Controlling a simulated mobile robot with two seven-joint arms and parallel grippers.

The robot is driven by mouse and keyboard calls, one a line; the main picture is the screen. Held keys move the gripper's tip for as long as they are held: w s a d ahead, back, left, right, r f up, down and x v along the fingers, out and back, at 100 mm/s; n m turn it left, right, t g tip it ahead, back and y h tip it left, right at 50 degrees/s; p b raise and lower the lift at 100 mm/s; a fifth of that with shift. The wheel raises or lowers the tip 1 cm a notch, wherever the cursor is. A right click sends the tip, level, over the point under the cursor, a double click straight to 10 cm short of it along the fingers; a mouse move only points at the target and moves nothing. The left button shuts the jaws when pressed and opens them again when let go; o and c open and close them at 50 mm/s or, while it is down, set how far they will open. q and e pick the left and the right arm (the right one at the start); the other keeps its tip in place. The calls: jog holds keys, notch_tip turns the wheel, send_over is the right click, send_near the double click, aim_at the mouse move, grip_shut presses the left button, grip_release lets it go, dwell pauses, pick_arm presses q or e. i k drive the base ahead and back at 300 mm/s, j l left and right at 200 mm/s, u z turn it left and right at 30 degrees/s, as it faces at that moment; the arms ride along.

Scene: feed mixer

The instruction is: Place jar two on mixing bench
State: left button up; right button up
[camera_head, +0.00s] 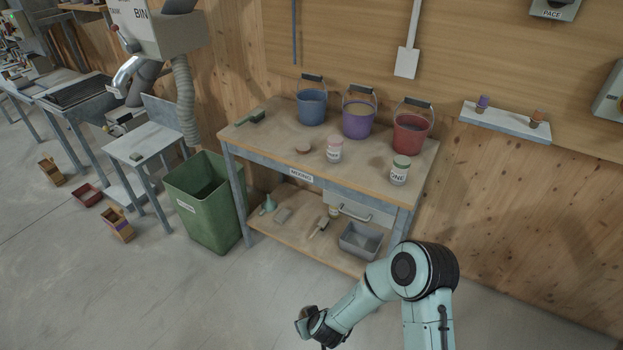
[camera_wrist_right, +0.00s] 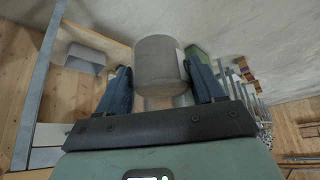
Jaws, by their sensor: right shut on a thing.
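The mixing bench (camera_head: 270,158) stands ahead, a wooden table with a "MIXING" label on its front edge. My right gripper (camera_head: 306,322) is low in front of the bench, over the floor. In the right wrist view my right gripper (camera_wrist_right: 160,90) is shut on a grey cylindrical jar (camera_wrist_right: 158,62); a pale label edge shows on its side, but no number is readable. My left gripper is not in view.
Blue (camera_head: 312,106), purple (camera_head: 358,120) and red (camera_head: 411,134) buckets line the bench's back. A brush (camera_head: 254,117) and a round brown piece (camera_head: 303,150) lie on top. A green bin (camera_head: 206,200) stands left. The lower shelf holds a grey tub (camera_head: 360,240).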

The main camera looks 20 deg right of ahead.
aim_at(274, 138)
jog(key=i+z, duration=0.15)
jog(key=i, duration=0.25)
jog(key=i+j+z, duration=0.15)
jog(key=i, duration=0.3)
jog(key=i+j+z, duration=0.15)
jog(key=i, duration=0.25)
